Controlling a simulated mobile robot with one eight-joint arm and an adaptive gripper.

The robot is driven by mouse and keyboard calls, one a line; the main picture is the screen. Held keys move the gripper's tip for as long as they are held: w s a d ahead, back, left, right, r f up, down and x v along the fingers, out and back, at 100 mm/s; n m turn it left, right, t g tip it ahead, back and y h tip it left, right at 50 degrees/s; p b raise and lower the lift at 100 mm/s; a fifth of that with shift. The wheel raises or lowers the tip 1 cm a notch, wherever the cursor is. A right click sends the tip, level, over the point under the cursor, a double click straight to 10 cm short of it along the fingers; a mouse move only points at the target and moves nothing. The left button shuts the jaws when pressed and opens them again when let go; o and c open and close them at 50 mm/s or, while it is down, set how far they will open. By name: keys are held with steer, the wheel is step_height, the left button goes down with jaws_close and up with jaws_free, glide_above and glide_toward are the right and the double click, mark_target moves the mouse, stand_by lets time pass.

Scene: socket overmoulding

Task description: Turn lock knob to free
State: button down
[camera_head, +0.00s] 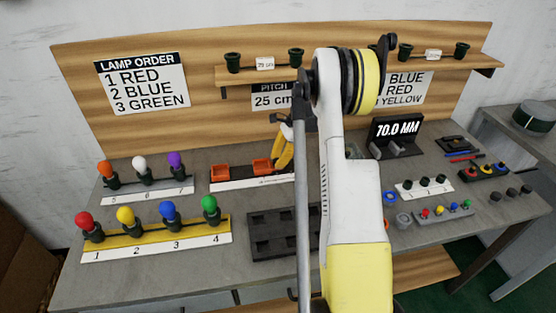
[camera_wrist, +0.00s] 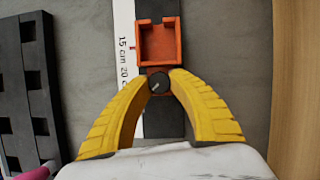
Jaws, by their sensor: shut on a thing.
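A small dark round lock knob (camera_wrist: 159,82) with a light line on its top shows in the wrist view. It sits at the lower end of an orange square carriage (camera_wrist: 146,42) on a black rail (camera_wrist: 160,121). My gripper (camera_wrist: 159,80) has its two yellow fingers on either side of the knob, shut on it. In the head view my yellow gripper (camera_head: 285,150) is at the right end of the rail, partly behind my arm. The knob is hidden there. Another orange carriage (camera_head: 220,171) is at the rail's left.
A white scale strip (camera_wrist: 126,45) runs along the rail. A black tray with square pockets (camera_head: 270,247) lies in front of it. Lamp racks (camera_head: 155,240) stand at the left. A 70.0 MM display (camera_head: 397,129) stands at the right. Bare bench shows around the rail.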

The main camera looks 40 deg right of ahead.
steer(key=shift+n, duration=0.5)
steer(key=c, duration=1.2)
jaws_free()
steer(key=shift+o, duration=0.2)
steer(key=shift+r, duration=0.1)
steer(key=shift+d+r, duration=0.2)
steer(key=shift+r, duration=0.1)
steer(key=s+d, duration=0.1)
steer(key=d, duration=0.2)
steer(key=s+d, duration=0.1)
steer(key=d, duration=0.3)
steer(key=s+d, duration=0.2)
steer(key=d, duration=0.2)
steer(key=shift+d+r, duration=0.15)
steer(key=shift+d, duration=0.1)
